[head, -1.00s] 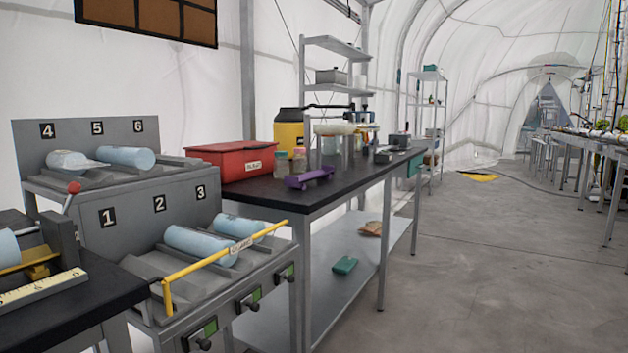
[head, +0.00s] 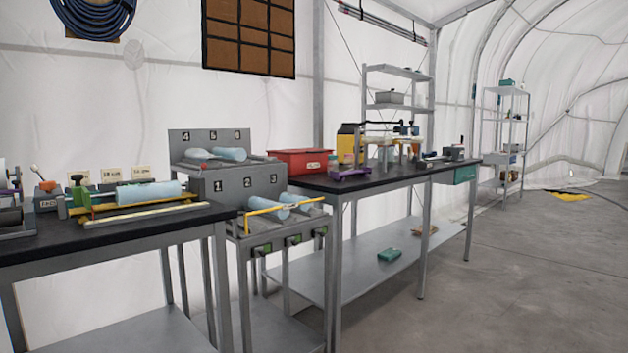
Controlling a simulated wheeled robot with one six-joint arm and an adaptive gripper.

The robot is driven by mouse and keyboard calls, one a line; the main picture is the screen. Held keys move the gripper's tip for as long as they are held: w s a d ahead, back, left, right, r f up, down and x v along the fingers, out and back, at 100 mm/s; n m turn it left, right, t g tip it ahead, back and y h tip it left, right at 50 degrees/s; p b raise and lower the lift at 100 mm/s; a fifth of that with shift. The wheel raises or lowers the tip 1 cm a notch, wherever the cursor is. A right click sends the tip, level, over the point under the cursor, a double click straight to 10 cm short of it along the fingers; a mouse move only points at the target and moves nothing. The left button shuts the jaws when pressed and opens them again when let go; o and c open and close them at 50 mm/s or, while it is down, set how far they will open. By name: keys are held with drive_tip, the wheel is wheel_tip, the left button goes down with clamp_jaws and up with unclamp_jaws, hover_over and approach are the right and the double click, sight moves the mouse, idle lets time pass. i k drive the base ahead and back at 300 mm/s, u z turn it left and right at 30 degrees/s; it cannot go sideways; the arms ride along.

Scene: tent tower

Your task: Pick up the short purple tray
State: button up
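The short purple tray (head: 350,173) is small in the head view. It sits on the black-topped table (head: 395,178), near its front edge, just right of a red box (head: 303,161). It looks low and long, with small dark parts below it. Nothing is seen on top of it at this size. My gripper is not in view, and no part of my arm shows.
A grey numbered rack (head: 240,186) with pale blue cylinders and a yellow bar (head: 275,207) stands left of the table. A nearer black bench (head: 110,232) is at the left. A lower shelf holds a teal item (head: 389,256).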

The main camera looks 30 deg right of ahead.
sight(340, 177)
drive_tip(key=z, duration=0.65)
drive_tip(key=i, duration=0.45)
drive_tip(key=z, duration=0.6)
drive_tip(key=i, duration=1.3)
drive_tip(key=u, duration=0.85)
